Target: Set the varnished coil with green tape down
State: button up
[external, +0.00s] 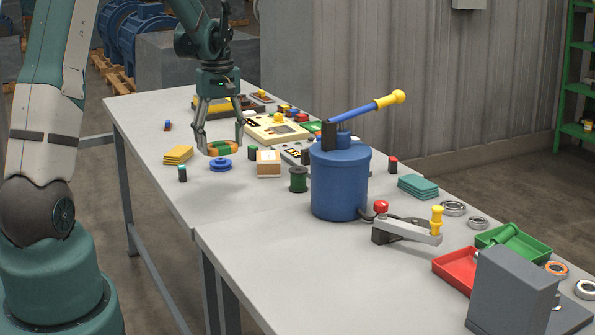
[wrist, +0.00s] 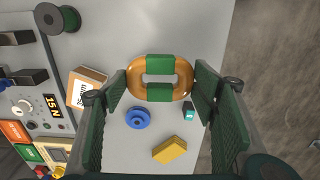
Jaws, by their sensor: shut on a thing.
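The varnished coil (wrist: 182,76) is an orange-brown oval ring with green tape on two opposite sides. In the wrist view it sits between the two fingers of my gripper (wrist: 161,83), at their tips. In the external view the coil (external: 222,148) hangs between the fingertips of my gripper (external: 222,144), which are shut on it. It appears a little above the table (external: 236,195), over or near a blue spool (external: 221,165). The exact gap under the coil is hard to tell.
A tall blue pot with a lever (external: 340,180) stands to the right. The table's front left is clear.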

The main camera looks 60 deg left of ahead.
jog(key=shift+f, duration=1)
jog(key=shift+f, duration=0.1)
send_over(223, 192)
jog(key=shift+f, duration=3.05)
jog(key=shift+d+f, duration=0.1)
jog(key=shift+f, duration=1.75)
jog(key=shift+f+b, duration=0.15)
jog(key=shift+b, duration=0.25)
jog(key=o, duration=1.1)
jog(key=shift+r, duration=0.2)
